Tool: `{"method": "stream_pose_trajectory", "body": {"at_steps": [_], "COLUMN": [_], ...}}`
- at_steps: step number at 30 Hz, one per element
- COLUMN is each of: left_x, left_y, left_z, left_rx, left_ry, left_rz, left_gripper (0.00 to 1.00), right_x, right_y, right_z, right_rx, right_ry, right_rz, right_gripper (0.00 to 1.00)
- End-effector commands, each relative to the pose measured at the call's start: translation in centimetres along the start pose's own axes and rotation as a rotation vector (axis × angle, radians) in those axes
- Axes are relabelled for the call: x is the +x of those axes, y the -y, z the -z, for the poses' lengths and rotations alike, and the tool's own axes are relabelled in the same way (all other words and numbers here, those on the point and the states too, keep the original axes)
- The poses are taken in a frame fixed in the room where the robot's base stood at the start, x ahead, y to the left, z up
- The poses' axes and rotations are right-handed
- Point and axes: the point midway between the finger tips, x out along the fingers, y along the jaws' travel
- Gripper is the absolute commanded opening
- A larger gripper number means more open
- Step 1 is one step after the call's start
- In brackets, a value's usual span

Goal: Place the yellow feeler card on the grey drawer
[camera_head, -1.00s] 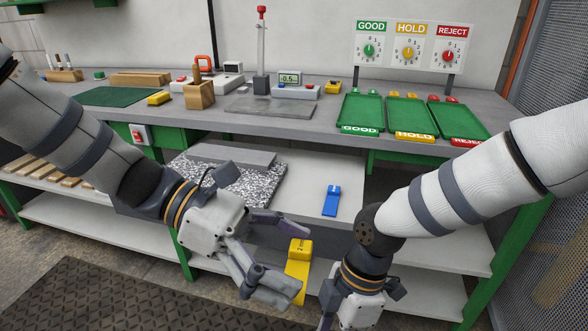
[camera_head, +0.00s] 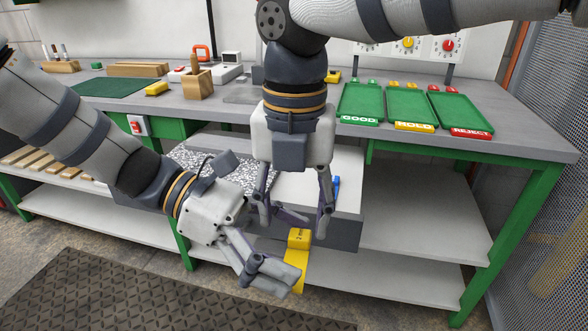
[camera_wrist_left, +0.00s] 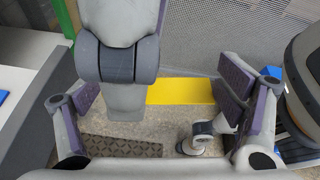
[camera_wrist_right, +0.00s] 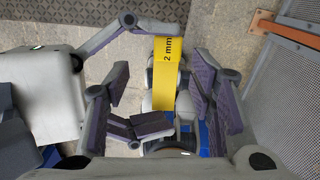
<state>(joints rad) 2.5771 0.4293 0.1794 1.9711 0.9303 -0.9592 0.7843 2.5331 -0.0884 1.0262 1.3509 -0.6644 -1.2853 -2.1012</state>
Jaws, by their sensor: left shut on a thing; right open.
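The card also shows in the left wrist view (camera_wrist_left: 182,91) and the right wrist view (camera_wrist_right: 164,80). My right gripper (camera_head: 294,229) is open above the card's top end, its fingers pointing down; I cannot tell whether they touch it. The pulled-out drawer has a pale top surface, partly hidden by my right gripper.
A blue card (camera_head: 336,184) lies on the drawer, mostly hidden behind my right gripper. A speckled plate (camera_head: 235,172) is at its left. Green trays (camera_head: 361,103) stand on the bench above. The lower shelf (camera_head: 400,277) is clear at the right.

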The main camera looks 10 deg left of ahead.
Motion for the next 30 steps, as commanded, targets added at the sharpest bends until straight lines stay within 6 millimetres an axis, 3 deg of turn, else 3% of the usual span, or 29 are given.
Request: {"method": "stream_pose_trajectory", "body": {"at_steps": [6,16,17,23,25,26,27,30], "left_x": [0.0,0.0,0.0,0.0,0.0,0.0,0.0,0.0], "left_y": [0.0,0.0,0.0,0.0,0.0,0.0,0.0,0.0], "left_z": [-0.1,-0.1,-0.1,-0.1,-0.1,-0.1,-0.1,-0.1], "left_rx": [0.001,0.001,0.001,0.001,0.002,0.002,0.002,0.002], "left_ry": [0.000,0.000,0.000,0.001,0.001,0.002,0.002,0.001], "left_rz": [0.000,-0.001,-0.001,0.000,0.001,0.001,0.001,0.001], "left_gripper": [0.68,0.68,0.68,0.69,0.69,0.90,0.99,1.00], "right_x": [3.5,4.2,4.2,4.2,4.2,4.2,4.2,4.2], "right_y": [0.0,0.0,0.0,0.0,-0.1,-0.1,-0.1,-0.1], "right_z": [0.1,0.0,0.0,0.0,0.0,0.0,0.0,0.0], "right_rx": [0.001,0.002,0.002,0.002,0.001,0.001,0.001,0.002], "right_ry": [-0.001,0.001,0.001,0.001,0.001,0.001,0.000,0.000], "right_rz": [0.000,-0.001,-0.001,-0.002,-0.003,-0.004,-0.004,-0.003], "right_gripper": [0.50,0.50,0.48,0.02,0.00,0.00,0.00,0.00]}}
